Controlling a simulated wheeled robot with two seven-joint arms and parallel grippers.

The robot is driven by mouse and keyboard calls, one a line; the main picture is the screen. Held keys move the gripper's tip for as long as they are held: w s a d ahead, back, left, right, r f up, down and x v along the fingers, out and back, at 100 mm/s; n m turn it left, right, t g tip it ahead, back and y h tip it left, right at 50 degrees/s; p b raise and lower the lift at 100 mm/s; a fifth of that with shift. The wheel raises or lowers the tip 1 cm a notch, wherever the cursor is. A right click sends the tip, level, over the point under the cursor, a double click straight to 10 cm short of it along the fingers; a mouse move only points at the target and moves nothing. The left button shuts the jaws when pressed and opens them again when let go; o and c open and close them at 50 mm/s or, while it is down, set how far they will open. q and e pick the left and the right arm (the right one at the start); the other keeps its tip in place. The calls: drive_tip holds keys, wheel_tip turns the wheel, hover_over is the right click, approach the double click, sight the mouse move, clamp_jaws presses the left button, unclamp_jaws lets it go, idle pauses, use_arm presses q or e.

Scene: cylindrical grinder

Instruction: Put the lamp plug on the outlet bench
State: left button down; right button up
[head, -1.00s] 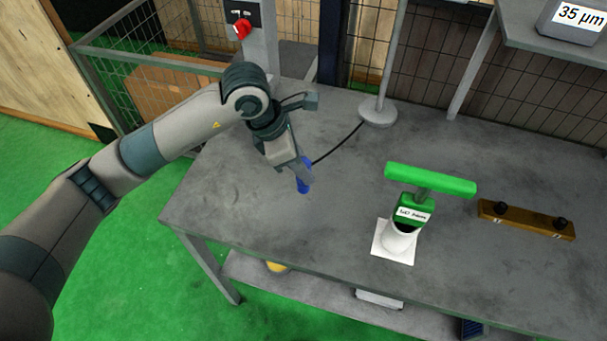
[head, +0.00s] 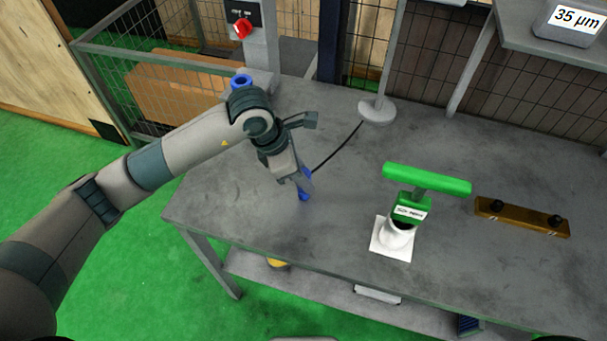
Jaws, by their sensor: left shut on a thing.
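The lamp plug (head: 304,192) is a small blue piece on the grey bench's left half. My left gripper (head: 303,181) is shut on it from above, with the fingers hiding its upper part. A black cord (head: 338,148) runs from beside the gripper to the lamp's round grey base (head: 377,112). The plug is low over the bench top; I cannot tell whether it touches. A blue ring-shaped fitting (head: 241,80) shows at the bench's back left, partly hidden behind my left arm; it may be the outlet. My right gripper is out of view.
On the grey bench (head: 330,235) stand a green-handled tool (head: 427,180) in a white holder (head: 393,240) and a brown bar with black knobs (head: 522,216). A post with a red switch (head: 242,27) rises behind. The bench's left front is clear.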

use_arm(q)
drive_tip(key=c, duration=1.5)
unclamp_jaws()
drive_tip(key=shift+r, duration=0.1)
drive_tip(key=b+v, duration=0.3)
drive_tip(key=v, duration=0.9)
